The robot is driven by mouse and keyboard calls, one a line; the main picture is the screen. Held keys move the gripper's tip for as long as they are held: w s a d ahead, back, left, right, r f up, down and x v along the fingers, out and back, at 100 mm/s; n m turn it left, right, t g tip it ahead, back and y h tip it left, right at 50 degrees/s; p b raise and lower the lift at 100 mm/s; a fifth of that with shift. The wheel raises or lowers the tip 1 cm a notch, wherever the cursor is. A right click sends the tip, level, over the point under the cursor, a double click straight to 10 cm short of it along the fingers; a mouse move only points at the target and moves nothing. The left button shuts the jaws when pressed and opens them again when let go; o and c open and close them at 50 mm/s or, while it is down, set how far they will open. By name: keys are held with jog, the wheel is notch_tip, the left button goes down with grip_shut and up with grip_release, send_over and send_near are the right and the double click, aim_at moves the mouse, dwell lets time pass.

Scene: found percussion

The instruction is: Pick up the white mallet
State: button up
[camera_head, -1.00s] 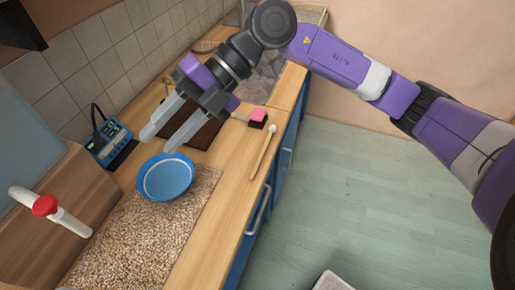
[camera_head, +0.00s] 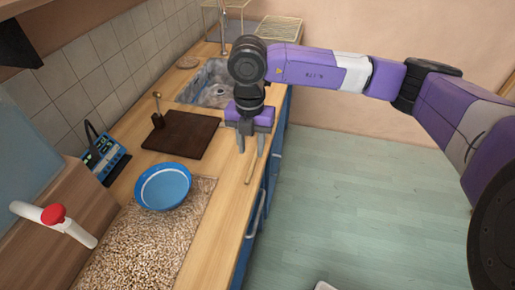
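The mallet (camera_head: 250,172) lies on the wooden counter near its front edge. Only the lower part of its thin light-wood handle shows; its white head is hidden behind my gripper. My gripper (camera_head: 251,151) points down over the mallet with its two grey fingers apart. The handle comes out below, in line with the gap between the fingers. I cannot tell how high the fingertips are above the handle or whether they touch it.
A dark brown board (camera_head: 182,136) lies left of my gripper, with a small upright knobbed stick (camera_head: 157,108) beside it. A blue device (camera_head: 105,157) stands by the wall. The sink (camera_head: 207,84) is behind.

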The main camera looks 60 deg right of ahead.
aim_at(253, 163)
jog(key=shift+s+f+p, duration=0.15)
jog(key=shift+f+p, duration=0.35)
jog(key=shift+f, duration=2.15)
grip_shut()
